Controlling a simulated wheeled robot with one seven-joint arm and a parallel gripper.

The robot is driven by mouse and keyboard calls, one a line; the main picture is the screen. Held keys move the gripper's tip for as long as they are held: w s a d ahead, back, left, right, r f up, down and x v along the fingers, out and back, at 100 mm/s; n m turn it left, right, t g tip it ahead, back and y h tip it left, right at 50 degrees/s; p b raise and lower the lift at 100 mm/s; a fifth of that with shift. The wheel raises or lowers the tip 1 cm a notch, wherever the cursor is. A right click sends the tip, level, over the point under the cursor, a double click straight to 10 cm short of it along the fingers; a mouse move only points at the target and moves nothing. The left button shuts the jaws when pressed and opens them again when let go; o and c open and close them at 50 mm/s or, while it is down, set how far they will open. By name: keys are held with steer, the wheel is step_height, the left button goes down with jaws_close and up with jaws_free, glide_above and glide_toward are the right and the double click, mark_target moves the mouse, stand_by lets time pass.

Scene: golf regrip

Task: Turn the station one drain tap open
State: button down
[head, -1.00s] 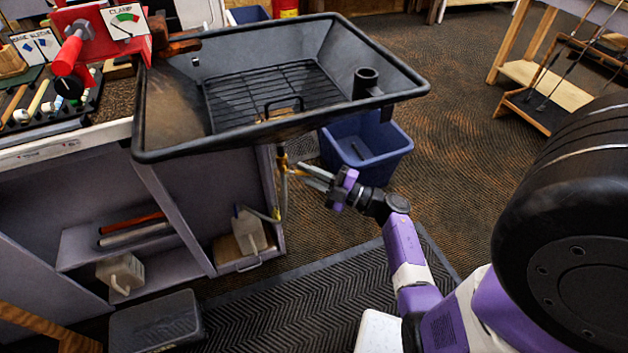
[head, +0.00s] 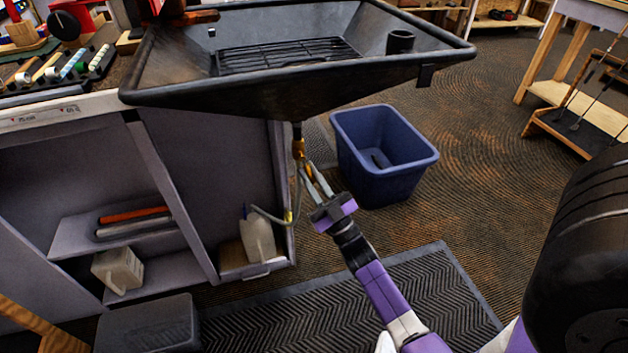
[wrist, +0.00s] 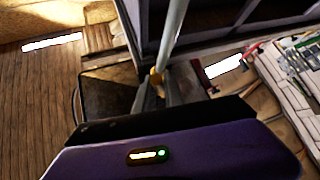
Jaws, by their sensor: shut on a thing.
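The station one drain tap (head: 298,148) is a brass fitting hanging under the black basin (head: 215,97). A thin hose runs from below it toward a pale jug (head: 257,235) on the low shelf. My gripper (head: 308,172) is at the tap from the front right, its fingers shut on a small yellow part, which looks like the tap's handle. The wrist view shows this yellow part (wrist: 155,76) at the fingertips, with a pale tube (wrist: 173,30) rising past it. The fingers partly hide the handle, so its exact angle cannot be told.
A blue bin (head: 385,180) stands on the floor just right of my gripper. The grey bench cabinet (head: 200,180) is to the left. A ridged black mat (head: 300,300) lies below my arm.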

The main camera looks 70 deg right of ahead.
steer(key=shift+w+a+f+m+g+h+b, duration=0.1)
steer(key=shift+m+g+h+b, duration=0.1)
steer(key=shift+m+h, duration=0.25)
steer(key=shift+w+a+f+m+g+h+b, duration=0.1)
steer(key=shift+m+h+b, duration=0.05)
steer(key=shift+m+h, duration=0.3)
steer(key=shift+r, duration=0.1)
steer(key=c, duration=1.4)
jaws_free()
steer(key=shift+c, duration=0.2)
steer(key=v, duration=0.7)
steer(key=shift+s+a+f+b, duration=0.15)
steer(key=shift+s+f+b, duration=0.1)
steer(key=shift+f+b, duration=0.1)
